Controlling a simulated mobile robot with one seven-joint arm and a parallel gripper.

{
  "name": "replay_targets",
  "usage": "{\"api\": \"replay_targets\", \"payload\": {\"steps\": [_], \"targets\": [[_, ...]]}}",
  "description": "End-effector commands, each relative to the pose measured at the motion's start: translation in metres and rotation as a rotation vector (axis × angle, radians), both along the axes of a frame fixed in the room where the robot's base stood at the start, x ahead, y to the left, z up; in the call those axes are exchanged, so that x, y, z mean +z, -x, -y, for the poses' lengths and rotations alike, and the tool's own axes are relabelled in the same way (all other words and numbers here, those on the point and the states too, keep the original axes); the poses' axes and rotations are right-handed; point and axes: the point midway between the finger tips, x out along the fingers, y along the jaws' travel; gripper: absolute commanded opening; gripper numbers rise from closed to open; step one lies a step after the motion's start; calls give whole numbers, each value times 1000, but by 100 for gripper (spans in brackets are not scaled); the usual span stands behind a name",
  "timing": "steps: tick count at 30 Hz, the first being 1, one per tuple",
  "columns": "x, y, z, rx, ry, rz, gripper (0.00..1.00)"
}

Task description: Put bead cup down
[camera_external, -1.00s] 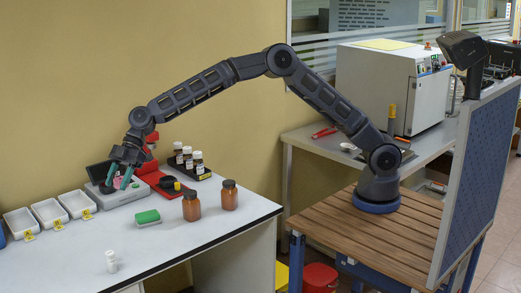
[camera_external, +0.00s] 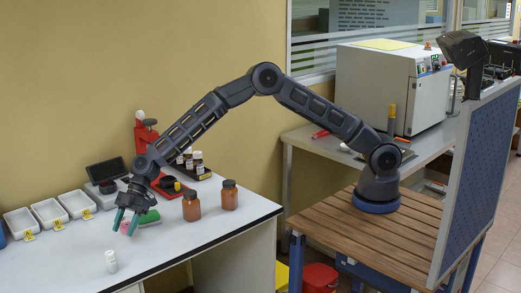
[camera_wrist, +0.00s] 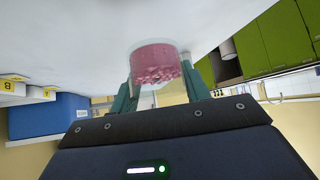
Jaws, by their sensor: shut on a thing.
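The bead cup (camera_wrist: 156,64) is a clear cup with pink beads inside. It is held between the two teal fingers of my gripper (camera_wrist: 160,88) in the wrist view. In the external view my gripper (camera_external: 125,222) is low over the front part of the white bench, with the pink of the cup (camera_external: 126,226) just visible between its fingers. The fingers are shut on the cup. I cannot tell whether the cup's base touches the bench top.
A small white bottle (camera_external: 111,261) stands in front of my gripper. A green sponge (camera_external: 150,217) and brown jars (camera_external: 191,206) are to the right. White trays (camera_external: 48,212) with yellow tags are at the left. A scale (camera_external: 108,190) is behind. The bench front is mostly clear.

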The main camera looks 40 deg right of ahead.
Motion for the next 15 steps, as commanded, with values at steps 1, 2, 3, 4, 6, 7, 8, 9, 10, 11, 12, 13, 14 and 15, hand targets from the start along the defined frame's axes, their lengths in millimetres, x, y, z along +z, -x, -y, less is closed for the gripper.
{"api": "replay_targets", "payload": {"steps": [1,2,3,4,6,7,8,9,10,11,12,13,14,15], "targets": [[-2,0,0,-1,0,1,23],[-3,0,0,-1,-1,0,23],[-4,0,0,-1,-1,0,23],[-6,0,0,-1,0,0,23],[-13,0,0,-1,1,-1,23],[-17,0,0,-1,1,0,23],[-21,0,0,-1,2,-2,23],[-27,0,0,-1,2,-2,23],[-32,0,0,0,2,-2,23],[-35,0,0,-1,2,-2,23],[-40,0,0,-1,2,-2,23],[-43,0,0,-1,1,-1,23],[-45,0,0,-1,1,0,23],[-46,0,0,0,1,0,23]]}}
